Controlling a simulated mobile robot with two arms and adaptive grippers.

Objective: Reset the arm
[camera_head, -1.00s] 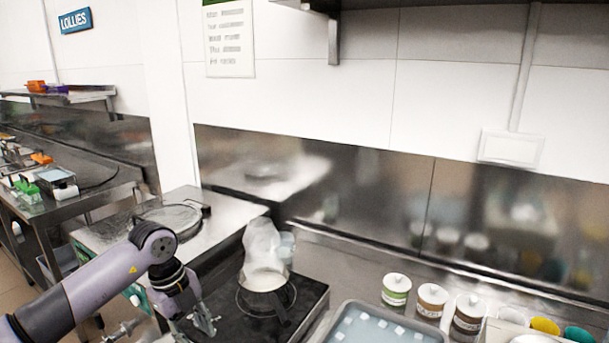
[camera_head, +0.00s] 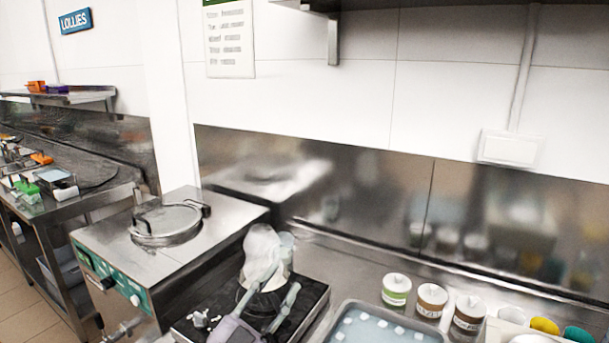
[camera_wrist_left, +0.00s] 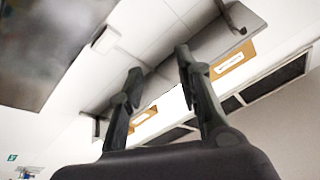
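My left gripper (camera_head: 284,275) is at the bottom middle of the head view, fingers pointing up and apart. It appears in front of the saucepan (camera_head: 268,286) on the black hob (camera_head: 311,289) and covers part of it. I cannot tell how far it is from the pan. In the left wrist view my left gripper (camera_wrist_left: 158,62) is open, with nothing between its fingers; that camera looks up at the wall and ceiling. My right gripper is not in view.
A whitish plume (camera_head: 262,243) stands over the pan. A steel batch freezer (camera_head: 225,222) with a round lid is to the left. A tray of bluish liquid with pale cubes (camera_head: 338,315), lidded jars (camera_head: 396,290) and coloured cups (camera_head: 545,326) stand to the right. A shelf (camera_wrist_left: 225,40) is overhead.

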